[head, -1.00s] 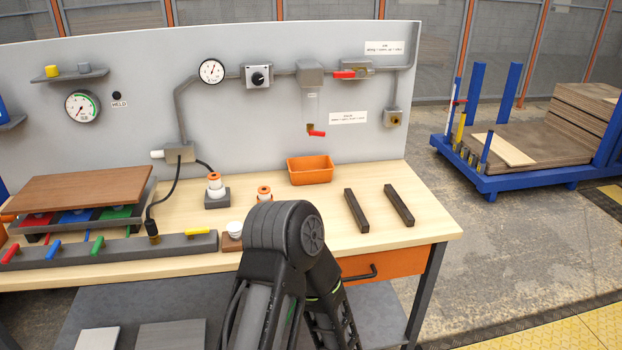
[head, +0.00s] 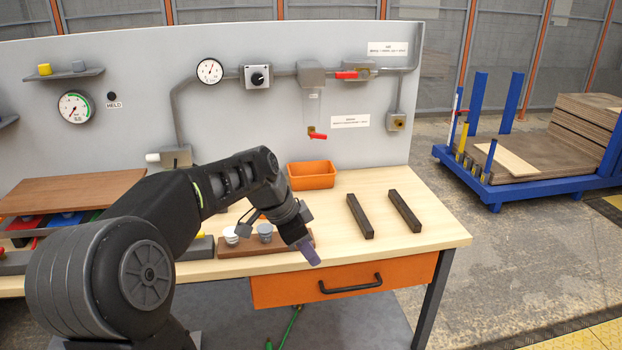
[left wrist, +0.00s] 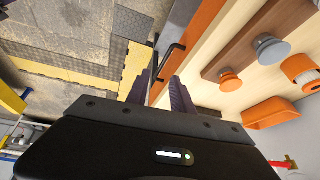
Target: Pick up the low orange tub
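The low orange tub (head: 312,177) stands upright at the back of the wooden bench, against the grey panel. In the left wrist view the tub (left wrist: 270,113) is at the right, clear of the fingers. My left gripper (head: 309,254) hangs above the bench's front edge, nearer to me than the tub and apart from it. In the left wrist view the left gripper's fingers (left wrist: 160,95) stand apart with nothing between them. My right gripper is in neither view.
Two dark bars (head: 360,215) (head: 405,210) lie right of the tub. A brown block with knobs (head: 265,243) lies at the front, partly behind my left arm. The orange drawer (head: 345,280) is below. A red-handled tap (head: 317,134) hangs over the tub.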

